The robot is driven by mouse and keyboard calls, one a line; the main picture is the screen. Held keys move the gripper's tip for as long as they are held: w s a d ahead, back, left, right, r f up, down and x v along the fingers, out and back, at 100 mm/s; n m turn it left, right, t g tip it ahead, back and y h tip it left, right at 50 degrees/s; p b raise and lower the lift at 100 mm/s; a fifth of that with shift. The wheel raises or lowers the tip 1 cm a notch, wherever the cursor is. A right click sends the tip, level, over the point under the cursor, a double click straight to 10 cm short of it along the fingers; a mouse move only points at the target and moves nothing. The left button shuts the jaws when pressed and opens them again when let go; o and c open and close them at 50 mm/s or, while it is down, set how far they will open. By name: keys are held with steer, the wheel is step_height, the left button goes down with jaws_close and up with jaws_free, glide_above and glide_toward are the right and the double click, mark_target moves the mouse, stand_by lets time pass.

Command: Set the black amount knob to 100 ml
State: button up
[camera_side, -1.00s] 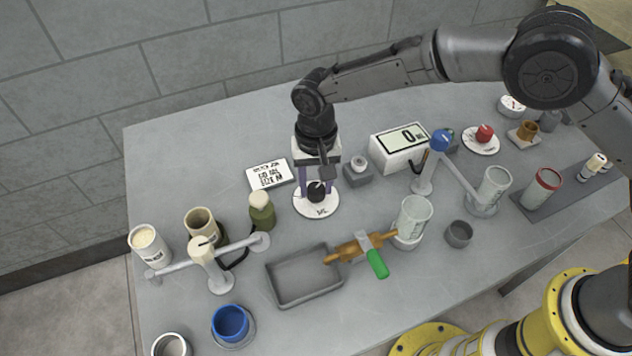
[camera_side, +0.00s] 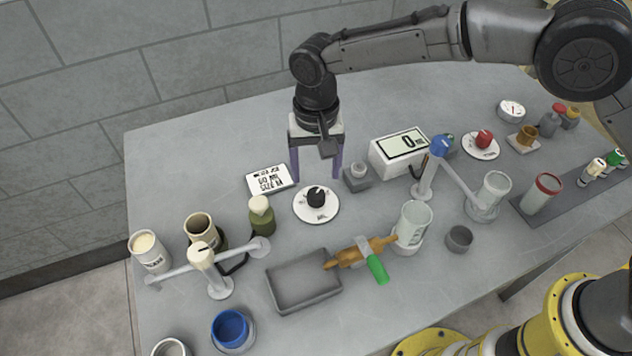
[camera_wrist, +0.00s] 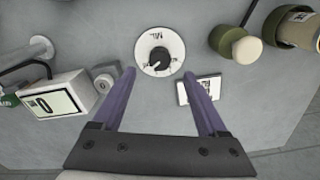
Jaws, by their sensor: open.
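The black amount knob (camera_side: 316,196) stands at the middle of a round white dial marked ML (camera_side: 303,208) on the grey table. In the wrist view the knob (camera_wrist: 159,57) sits on its dial (camera_wrist: 146,69) just beyond the fingertips, with a pale pointer mark on its top; the value it points at is too small to read. My gripper (camera_side: 316,176) is open, with its two purple fingers spread wide and empty. It is above and slightly behind the knob in the side view, not touching it. In the wrist view my gripper (camera_wrist: 160,72) straddles the near side of the dial.
A card with black print (camera_side: 270,180) lies left of the dial. A white display box reading 0 (camera_side: 386,158) and a small grey button block (camera_side: 357,181) stand to the right. A green bottle (camera_side: 262,222) and a grey tray (camera_side: 278,306) are close in front.

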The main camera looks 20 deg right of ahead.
mark_target(316, 193)
step_height(316, 193, up, 8)
steer(key=shift+f, duration=0.2)
stand_by(0.4)
